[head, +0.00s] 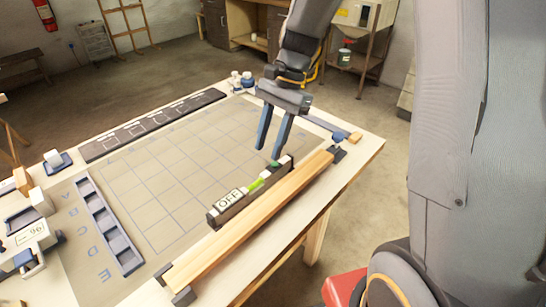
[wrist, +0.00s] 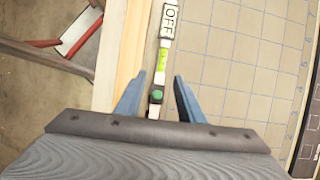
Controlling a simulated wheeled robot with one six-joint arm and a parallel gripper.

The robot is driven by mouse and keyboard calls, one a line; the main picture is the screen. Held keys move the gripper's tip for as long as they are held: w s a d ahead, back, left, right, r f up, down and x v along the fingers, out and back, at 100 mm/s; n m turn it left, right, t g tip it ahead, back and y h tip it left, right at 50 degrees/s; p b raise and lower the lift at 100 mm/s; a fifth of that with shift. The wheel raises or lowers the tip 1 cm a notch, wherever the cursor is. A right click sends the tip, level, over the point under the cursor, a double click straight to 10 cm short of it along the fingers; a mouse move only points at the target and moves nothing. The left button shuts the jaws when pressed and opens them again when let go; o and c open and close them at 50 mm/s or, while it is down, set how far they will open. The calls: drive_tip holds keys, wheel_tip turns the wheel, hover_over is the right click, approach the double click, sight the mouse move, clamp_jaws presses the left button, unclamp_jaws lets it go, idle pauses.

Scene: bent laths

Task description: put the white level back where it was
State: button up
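The white level (head: 248,190) is a long narrow bar with a white top, dark side, an OFF label, a yellow-green vial and a green button. It lies on the gridded mat along the wooden lath (head: 250,222). My gripper (head: 269,154) is over the level's far end, near the green button, fingers pointing down. In the wrist view, the fingers (wrist: 159,82) are apart, one on each side of the level (wrist: 163,55), with the lath (wrist: 130,45) to the left. I cannot tell whether the tips are above the level or down beside it.
The gridded mat (head: 135,180) is mostly clear. A blue compartment tray (head: 110,228) lies on its left, a dark strip (head: 150,125) along its back. Dark end blocks (head: 183,296) sit at the lath's ends. Small bottles (head: 242,80) stand at the far corner.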

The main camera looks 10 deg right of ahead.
drive_tip(key=s+d+f+n+t+h, duration=0.1)
drive_tip(key=s+d+n+t+h, duration=0.2)
drive_tip(key=s+d+n, duration=0.4)
drive_tip(key=s+n, duration=0.3)
drive_tip(key=shift+s+d+f+n+t+h, duration=0.25)
drive_tip(key=shift+d+n+t+h, duration=0.1)
drive_tip(key=shift+n+t+h, duration=0.05)
idle(0.5)
